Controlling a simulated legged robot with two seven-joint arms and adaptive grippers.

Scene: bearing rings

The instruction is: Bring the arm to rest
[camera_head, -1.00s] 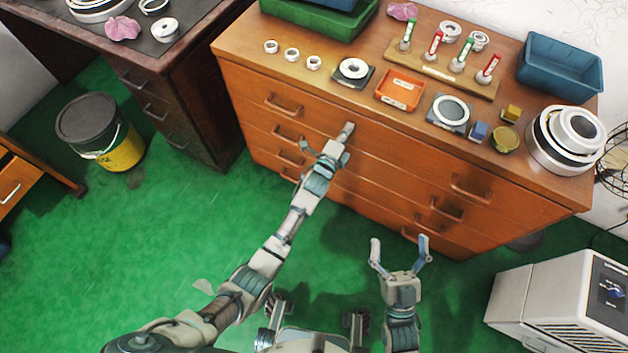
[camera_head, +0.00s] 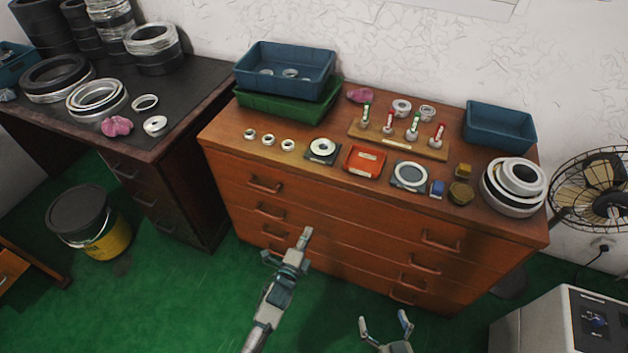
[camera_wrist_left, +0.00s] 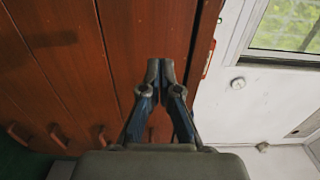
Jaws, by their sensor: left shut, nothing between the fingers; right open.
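My left gripper (camera_head: 305,238) is in front of the wooden drawer chest (camera_head: 340,215), below its top. Its fingers are shut and empty. In the left wrist view the two fingertips (camera_wrist_left: 160,72) meet, with the chest's drawer fronts (camera_wrist_left: 90,60) behind them and nothing held. My right gripper (camera_head: 386,325) is at the bottom of the head view, its two fingers spread apart and empty. It is apart from the chest.
The chest top holds small rings (camera_head: 268,140), a red tray (camera_head: 365,160), a rack with upright tubes (camera_head: 398,138), blue bins (camera_head: 500,125) and stacked rings (camera_head: 514,187). A bucket (camera_head: 88,222), a fan (camera_head: 600,190) and a white cabinet (camera_head: 535,325) stand around.

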